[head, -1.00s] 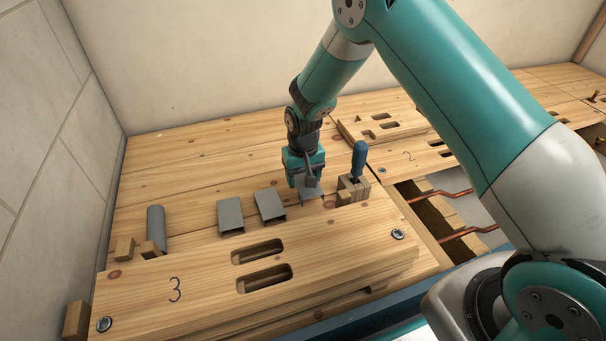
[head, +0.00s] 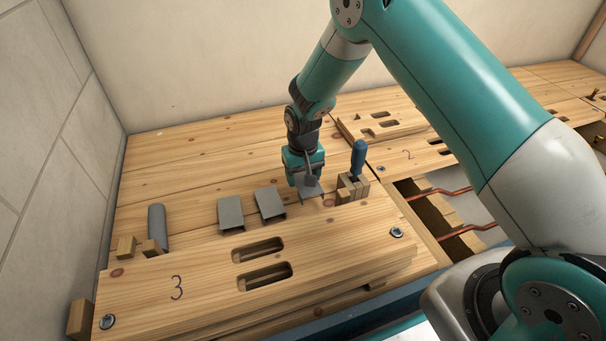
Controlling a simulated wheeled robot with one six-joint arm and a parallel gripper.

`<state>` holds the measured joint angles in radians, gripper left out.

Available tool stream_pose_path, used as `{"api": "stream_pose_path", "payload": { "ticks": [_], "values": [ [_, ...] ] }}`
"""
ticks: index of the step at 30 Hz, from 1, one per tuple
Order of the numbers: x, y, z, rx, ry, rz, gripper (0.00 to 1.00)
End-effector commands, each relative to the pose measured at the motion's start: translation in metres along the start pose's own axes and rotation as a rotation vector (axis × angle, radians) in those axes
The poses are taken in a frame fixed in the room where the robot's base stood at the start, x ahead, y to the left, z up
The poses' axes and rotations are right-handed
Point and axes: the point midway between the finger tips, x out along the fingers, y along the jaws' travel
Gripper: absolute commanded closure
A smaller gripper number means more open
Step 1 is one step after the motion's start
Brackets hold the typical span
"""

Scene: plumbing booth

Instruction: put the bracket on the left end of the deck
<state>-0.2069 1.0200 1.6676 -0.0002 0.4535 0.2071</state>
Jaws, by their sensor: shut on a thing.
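Three grey metal brackets stand in a row on the wooden deck (head: 190,172). The left one (head: 230,213) and the middle one (head: 270,204) stand free behind the board marked 3. My gripper (head: 307,181) points down at the right end of the row and is shut on the third bracket (head: 311,191). The jaws hide part of that bracket. It sits at or very near deck level; I cannot tell whether it touches the wood. The left end of the deck holds a grey cylinder (head: 157,226) beside small wooden blocks (head: 126,247).
The board marked 3 (head: 210,300), with two slots, lies in front. A blue-handled tool (head: 359,158) stands in a wooden block holder (head: 353,188) just right of my gripper. An opening with copper pipes (head: 452,191) lies farther right. The deck behind the brackets is clear.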

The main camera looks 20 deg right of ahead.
Motion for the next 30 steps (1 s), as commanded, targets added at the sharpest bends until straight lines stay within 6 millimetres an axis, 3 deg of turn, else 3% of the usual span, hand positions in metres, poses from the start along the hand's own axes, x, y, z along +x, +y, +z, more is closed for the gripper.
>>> {"api": "stream_pose_path", "payload": {
  "ticks": [30],
  "values": [
    [0.030,0.000,0.000,0.000,0.000,0.000,0.66]
  ]
}}
